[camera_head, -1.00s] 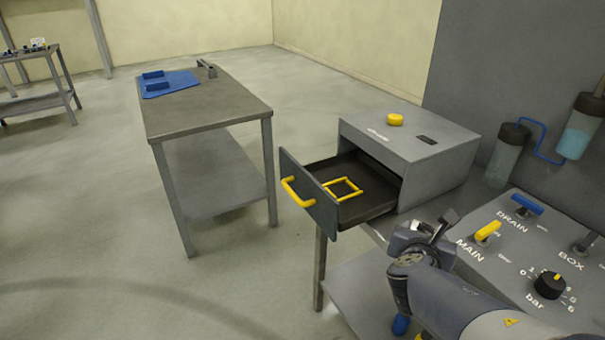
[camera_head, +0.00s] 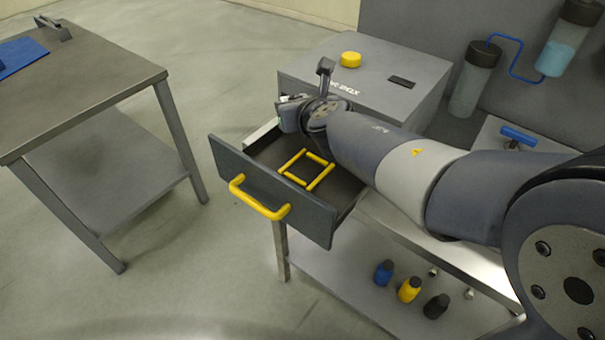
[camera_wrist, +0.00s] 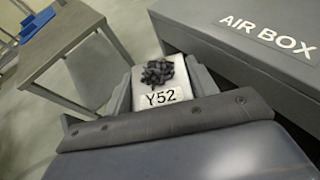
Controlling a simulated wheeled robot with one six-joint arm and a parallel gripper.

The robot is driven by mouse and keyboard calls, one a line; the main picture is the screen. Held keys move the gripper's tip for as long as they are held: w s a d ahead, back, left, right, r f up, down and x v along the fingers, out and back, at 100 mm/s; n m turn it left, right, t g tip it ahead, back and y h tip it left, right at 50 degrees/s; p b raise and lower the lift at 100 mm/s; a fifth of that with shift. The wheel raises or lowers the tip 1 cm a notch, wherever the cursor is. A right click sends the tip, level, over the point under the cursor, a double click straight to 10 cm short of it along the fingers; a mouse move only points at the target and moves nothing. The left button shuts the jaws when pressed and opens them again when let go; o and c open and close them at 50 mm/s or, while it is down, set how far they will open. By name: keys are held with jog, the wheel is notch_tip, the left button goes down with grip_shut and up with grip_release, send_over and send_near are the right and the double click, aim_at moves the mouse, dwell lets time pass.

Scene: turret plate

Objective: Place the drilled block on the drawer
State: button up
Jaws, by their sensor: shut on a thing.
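The drilled block (camera_wrist: 122,90) is a pale grey piece in the wrist view, with a "Y52" label and a dark knobbly shape on its face. My gripper (camera_wrist: 158,88) is shut on it, with a grey finger on either side. In the head view my gripper (camera_head: 300,113) is over the back left part of the open drawer (camera_head: 272,192). The block cannot be made out clearly there. The drawer has a yellow handle and a dark floor. A yellow square outline (camera_head: 322,178) lies on that floor, right of and nearer than my gripper, with nothing inside it.
The grey air box cabinet (camera_head: 335,62), with a yellow button (camera_head: 350,59) on top, stands behind the drawer. A steel table (camera_head: 90,75) with a blue mat (camera_head: 18,55) is at the left. Small bottles (camera_head: 409,290) stand on a shelf below my arm. Open floor lies between table and drawer.

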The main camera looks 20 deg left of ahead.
jog(key=r+n+g+y+b, duration=0.1)
jog(key=d+r+n+g+y+b, duration=0.1)
jog(key=n+b, duration=0.1)
jog(key=s+r+n+g+y+b, duration=0.1)
jog(key=n+g+y, duration=0.1)
jog(key=shift+s+d+r+b, duration=0.1)
jog(key=shift+d+r+b, duration=0.25)
jog(key=shift+n+g+y, duration=0.6)
jog(key=shift+n+g, duration=0.3)
jog(key=f+b, duration=0.3)
jog(key=f, duration=0.2)
jog(key=s+d+f+b, duration=0.1)
jog(key=f+b, duration=0.2)
jog(key=f, duration=0.2)
jog(key=f+b, duration=0.3)
jog(key=f, duration=0.2)
jog(key=shift+s+d, duration=0.15)
jog(key=shift+s, duration=0.25)
jog(key=shift+f+b, duration=0.2)
jog(key=shift+b, duration=0.2)
jog(key=o, duration=1.3)
jog(key=shift+c, duration=0.2)
jog(key=shift+r, duration=0.1)
jog(key=shift+r, duration=0.2)
jog(key=p+v, duration=0.1)
jog(key=v, duration=1.1)
jog(key=shift+p, duration=0.3)
